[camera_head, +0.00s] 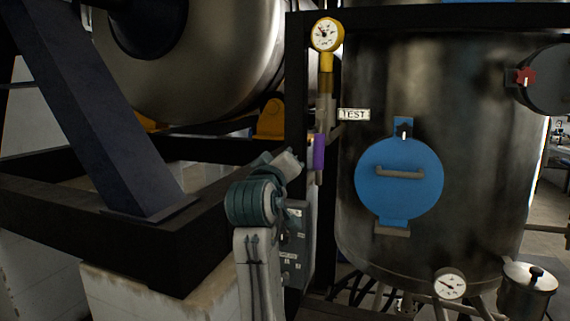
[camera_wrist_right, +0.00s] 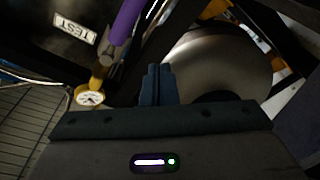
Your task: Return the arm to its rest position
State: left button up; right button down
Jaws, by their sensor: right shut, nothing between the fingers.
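My right arm (camera_head: 256,215) rises from the bottom of the head view, with its wrist end in front of the dark frame post. In the right wrist view, the two dark fingers of my right gripper (camera_wrist_right: 157,75) are together with nothing between them. A purple-sleeved handle (camera_head: 319,152) hangs on the pipe below a yellow gauge, just right of my wrist end. The handle (camera_wrist_right: 125,22) also shows left of the fingers in the wrist view, apart from them. My fingertips cannot be made out in the head view. My left gripper is not in view.
A TEST label (camera_head: 353,114) and a yellow gauge (camera_head: 326,36) are by the post. A steel tank (camera_head: 465,150) with a blue round hatch (camera_head: 400,190) stands right. A dark beam frame (camera_head: 95,240) and a grey control box (camera_head: 297,245) are close to my arm.

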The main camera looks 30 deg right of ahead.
jog(key=shift+s+d, duration=0.15)
jog(key=shift+d, duration=0.05)
jog(key=shift+a, duration=0.1)
